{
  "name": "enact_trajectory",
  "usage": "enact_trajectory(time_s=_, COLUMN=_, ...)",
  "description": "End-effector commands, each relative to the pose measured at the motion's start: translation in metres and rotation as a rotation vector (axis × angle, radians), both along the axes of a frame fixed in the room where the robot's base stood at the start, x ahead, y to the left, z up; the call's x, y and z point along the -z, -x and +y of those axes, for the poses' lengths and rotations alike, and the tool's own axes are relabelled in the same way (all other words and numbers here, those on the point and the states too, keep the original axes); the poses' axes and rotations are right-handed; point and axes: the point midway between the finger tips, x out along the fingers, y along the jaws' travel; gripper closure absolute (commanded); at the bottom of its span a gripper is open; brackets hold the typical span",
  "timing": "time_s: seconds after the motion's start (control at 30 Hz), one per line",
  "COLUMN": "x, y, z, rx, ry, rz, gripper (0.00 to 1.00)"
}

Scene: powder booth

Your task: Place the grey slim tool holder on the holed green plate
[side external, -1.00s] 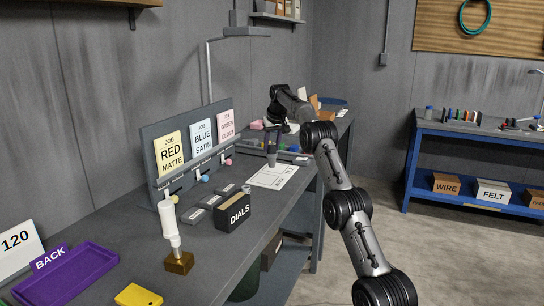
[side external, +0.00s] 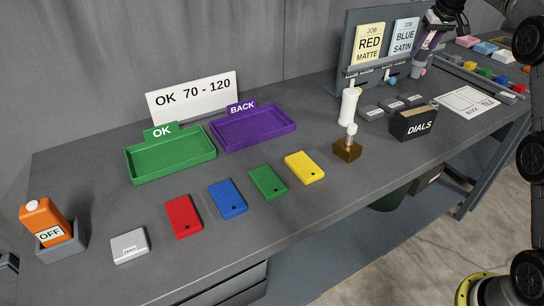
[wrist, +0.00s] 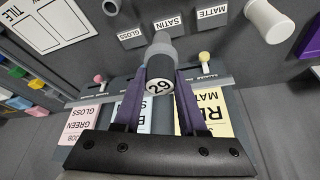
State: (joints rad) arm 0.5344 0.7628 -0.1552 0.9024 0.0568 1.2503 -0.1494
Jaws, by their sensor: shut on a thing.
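My gripper (wrist: 160,100) is shut on a slim grey cylindrical tool holder (wrist: 159,68) with a round white label reading 29. The green plate with a small hole (side external: 268,182) lies flat on the bench, well to the left of my gripper, between a blue plate (side external: 228,199) and a yellow plate (side external: 305,167). Nothing lies on it.
Green OK (side external: 170,160) and purple BACK (side external: 254,130) trays lie behind. A red plate (side external: 183,217) is farther left.

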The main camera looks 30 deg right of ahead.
Motion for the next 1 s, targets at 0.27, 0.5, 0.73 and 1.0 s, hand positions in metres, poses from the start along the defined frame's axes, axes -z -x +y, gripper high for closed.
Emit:
enact_trajectory(time_s=0.27, x=-0.018, y=-0.013, z=0.139, rx=-0.283, ry=0.001, rz=-0.004, gripper=1.0)
enact_trajectory(time_s=0.5, x=-0.024, y=0.007, z=0.253, rx=-0.527, ry=-0.001, rz=-0.004, gripper=1.0)
enact_trajectory(time_s=0.73, x=-0.026, y=0.053, z=0.355, rx=-0.771, ry=-0.001, rz=-0.007, gripper=1.0)
enact_trajectory(time_s=1.0, x=-0.019, y=0.129, z=0.445, rx=-1.038, ry=-0.001, rz=-0.01, gripper=1.0)
